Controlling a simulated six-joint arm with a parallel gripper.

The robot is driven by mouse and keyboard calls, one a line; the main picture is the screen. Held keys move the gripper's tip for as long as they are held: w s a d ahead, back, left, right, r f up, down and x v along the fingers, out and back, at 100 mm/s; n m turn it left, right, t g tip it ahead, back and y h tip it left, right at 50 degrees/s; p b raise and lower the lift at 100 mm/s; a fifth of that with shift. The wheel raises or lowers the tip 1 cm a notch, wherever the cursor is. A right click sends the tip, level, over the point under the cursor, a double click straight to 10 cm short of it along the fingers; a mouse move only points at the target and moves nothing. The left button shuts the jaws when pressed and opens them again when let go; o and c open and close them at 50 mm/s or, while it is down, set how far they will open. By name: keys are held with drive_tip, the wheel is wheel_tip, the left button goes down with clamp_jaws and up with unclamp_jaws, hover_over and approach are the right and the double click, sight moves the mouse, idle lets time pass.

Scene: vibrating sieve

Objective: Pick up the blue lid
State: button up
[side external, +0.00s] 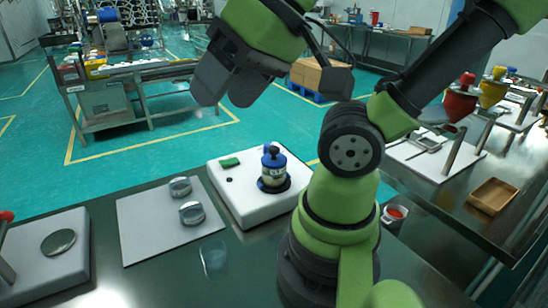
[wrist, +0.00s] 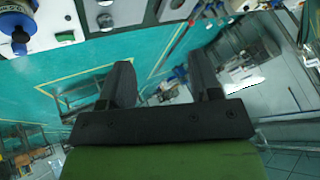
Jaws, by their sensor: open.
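The blue lid (side external: 272,161), with a dark knob, sits on top of a small cylindrical sieve stack (side external: 272,177). The stack stands upright on a white vibrating base (side external: 240,204) on the dark table. In the wrist view the lid (wrist: 20,37) is at the upper left edge, appearing upside down. My gripper (side external: 222,98) is raised in the air, above and to the left of the lid in the side view, well apart from it. Its two fingers are spread with nothing between them, as the wrist view (wrist: 161,63) also shows.
Two round metal pieces (side external: 192,212) lie on a grey mat (side external: 140,225) left of the base. A scale (side external: 58,242) stands at far left and a clear glass (side external: 213,257) in front. A cup with red contents (side external: 395,214) stands right of my arm.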

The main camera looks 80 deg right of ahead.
drive_tip(key=shift+w, duration=0.1)
drive_tip(key=shift+c, duration=0.2)
idle(0.4)
drive_tip(key=n+g+h, duration=0.2)
drive_tip(key=n+g, duration=0.2)
drive_tip(key=g, duration=0.5)
approach(274, 148)
drive_tip(key=f, duration=0.3)
drive_tip(key=s+f, duration=0.1)
drive_tip(key=f, duration=0.6)
drive_tip(key=shift+s, duration=0.3)
drive_tip(key=c, duration=1)
drive_tip(key=shift+d+r, duration=0.1)
